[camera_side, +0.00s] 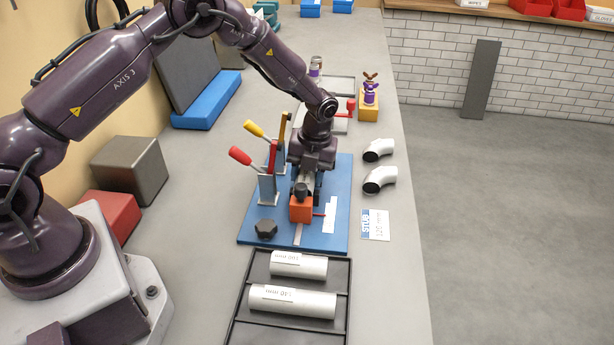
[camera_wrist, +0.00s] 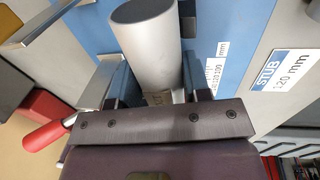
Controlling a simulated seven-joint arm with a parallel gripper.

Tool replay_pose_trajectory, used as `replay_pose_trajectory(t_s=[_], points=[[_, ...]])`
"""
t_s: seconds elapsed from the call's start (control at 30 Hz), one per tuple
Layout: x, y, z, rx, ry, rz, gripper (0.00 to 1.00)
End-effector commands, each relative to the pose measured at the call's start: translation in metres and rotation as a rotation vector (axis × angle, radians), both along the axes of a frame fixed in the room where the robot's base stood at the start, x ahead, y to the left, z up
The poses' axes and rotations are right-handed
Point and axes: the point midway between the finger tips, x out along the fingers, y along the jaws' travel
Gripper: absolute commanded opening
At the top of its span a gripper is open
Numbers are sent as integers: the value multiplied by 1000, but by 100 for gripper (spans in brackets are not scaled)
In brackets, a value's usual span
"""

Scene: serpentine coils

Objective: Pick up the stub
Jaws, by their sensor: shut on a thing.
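The stub, a silver-grey tube with a dark end face, shows large in the wrist view (camera_wrist: 160,60). It lies between the two fingers of my gripper (camera_wrist: 157,80), which are shut on its sides. In the side view my gripper (camera_side: 306,176) is over the blue board (camera_side: 260,222), and most of the tube is hidden by the wrist and fingers. A dark round end (camera_side: 301,190) shows just above an orange block (camera_side: 301,209) on the board. I cannot tell whether the tube touches the board or block.
Clamps with a red handle (camera_side: 240,156) and a yellow handle (camera_side: 254,129) stand close left of my gripper. A black tray (camera_side: 240,320) with two labelled tubes lies in front. Two silver elbows (camera_side: 380,180) and a STUB card (camera_side: 375,225) lie to the right.

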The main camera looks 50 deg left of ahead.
Motion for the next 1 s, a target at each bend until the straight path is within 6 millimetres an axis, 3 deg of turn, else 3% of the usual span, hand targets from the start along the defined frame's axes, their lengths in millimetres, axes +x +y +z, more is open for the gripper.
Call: replay_pose_trajectory(t_s=[0.7, 0.9, 1.0], points=[[1, 1, 138, 1, -6, 0, 9], [1, 0, 162, 1, -4, 0, 9], [1, 1, 156, 1, 1, 0, 9]])
